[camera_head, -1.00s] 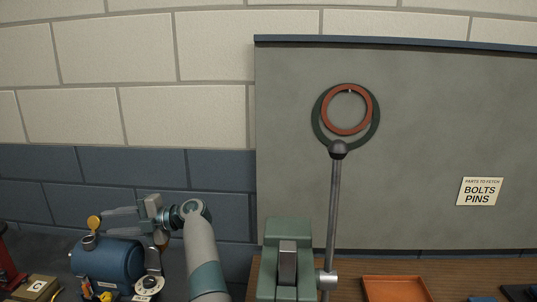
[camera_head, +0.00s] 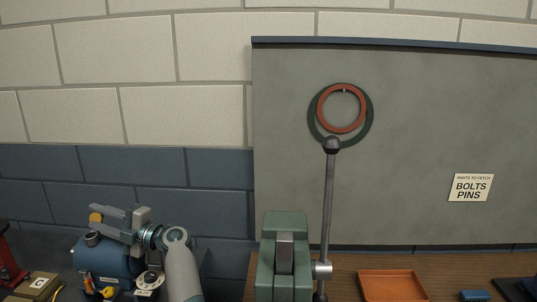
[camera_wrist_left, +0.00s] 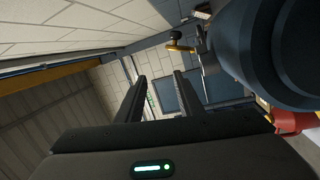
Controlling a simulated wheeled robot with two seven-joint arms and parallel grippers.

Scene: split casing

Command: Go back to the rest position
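My left gripper (camera_head: 104,217) is at the lower left of the head view, in front of and above the blue rounded casing (camera_head: 112,262). Its two fingers point left and stand apart. In the left wrist view the same gripper (camera_wrist_left: 160,98) shows two parallel dark fingers with an empty gap between them. A large dark rounded body (camera_wrist_left: 285,50) fills the right of that view, beside the fingers. My right gripper is in neither view.
A green machine (camera_head: 285,235) with a tall metal rod (camera_head: 328,200) stands at the centre. An orange tray (camera_head: 393,285) lies on the wooden bench to its right. A small box (camera_head: 38,287) and a red object (camera_head: 8,262) stand far left. A grey board (camera_head: 430,120) is behind.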

